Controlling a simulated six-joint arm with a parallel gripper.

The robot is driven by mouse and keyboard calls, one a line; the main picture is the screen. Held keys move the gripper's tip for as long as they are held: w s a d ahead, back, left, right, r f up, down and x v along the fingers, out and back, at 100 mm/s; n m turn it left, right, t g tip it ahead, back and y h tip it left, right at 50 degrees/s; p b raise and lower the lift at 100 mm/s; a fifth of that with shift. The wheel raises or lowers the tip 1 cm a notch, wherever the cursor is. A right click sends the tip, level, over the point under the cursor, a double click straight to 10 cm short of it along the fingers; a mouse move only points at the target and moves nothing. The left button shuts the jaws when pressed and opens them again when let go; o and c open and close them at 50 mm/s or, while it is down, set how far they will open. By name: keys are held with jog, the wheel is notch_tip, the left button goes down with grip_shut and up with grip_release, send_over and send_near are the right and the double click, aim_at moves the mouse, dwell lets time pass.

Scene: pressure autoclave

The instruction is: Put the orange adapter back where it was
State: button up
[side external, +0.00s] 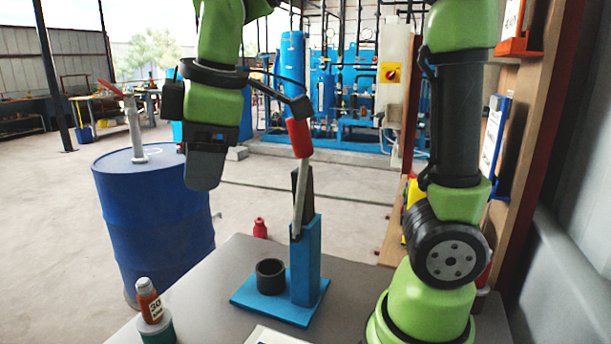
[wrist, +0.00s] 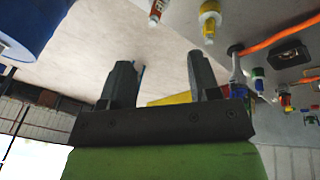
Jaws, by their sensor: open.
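My gripper (side external: 205,172) hangs at the left of the side external view, above the level of the bench. Its two dark fingers stand apart with nothing between them in the wrist view (wrist: 160,88). A small orange piece with a pale label (side external: 148,302) stands upright on a dark green round base (side external: 157,331) at the bench's front left. It looks like the orange adapter, well below my gripper and apart from it. In the wrist view I cannot tell for certain which small coloured piece it is.
A blue stand (side external: 306,262) with a red-handled lever (side external: 299,139) and a black cup (side external: 270,276) rises from the bench. A small red bottle (side external: 260,228) is behind it. A blue drum (side external: 155,215) stands left, and a wooden rack (side external: 535,120) right.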

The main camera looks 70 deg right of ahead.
jog(key=s+d+f+m+t+y, duration=0.1)
jog(key=s+d+m+t+y, duration=0.1)
jog(key=s+m, duration=1)
jog(key=shift+s+f+m+t, duration=0.15)
jog(key=shift+s+m+t, duration=0.15)
jog(key=shift+m+t, duration=0.45)
